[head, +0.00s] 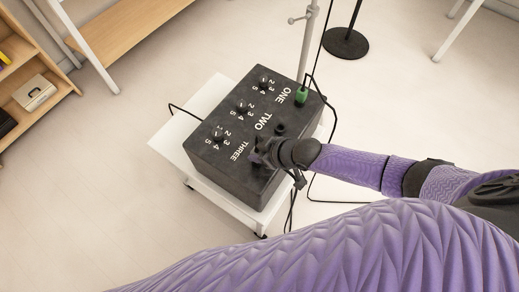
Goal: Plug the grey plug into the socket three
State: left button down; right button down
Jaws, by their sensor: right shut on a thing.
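A dark box (207,160) carries white labels ONE, TWO and THREE, each with a numbered dial. My right gripper (263,156) is shut at the box's top near the label THREE (239,151), and covers the place where socket three would be. The grey plug is mostly hidden in its jaws; I cannot tell whether it is seated in the socket. A green plug (301,96) stands at the socket by ONE. Socket two (280,129) is a dark round fitting with nothing in it. My left gripper is not in view.
The box stands on a small white trolley (172,139). Black cables (334,125) loop off its right side to the floor. A grey stand pole (308,42) rises behind it. Wooden shelves (30,60) stand at left. A black round base (345,43) is at the back.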

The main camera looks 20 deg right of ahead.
jog(key=shift+f, duration=0.1)
jog(key=shift+c, duration=1.1)
grip_release()
jog(key=p+v, duration=0.4)
jog(key=v, duration=0.6)
jog(key=shift+p, duration=0.4)
jog(key=shift+f, duration=0.1)
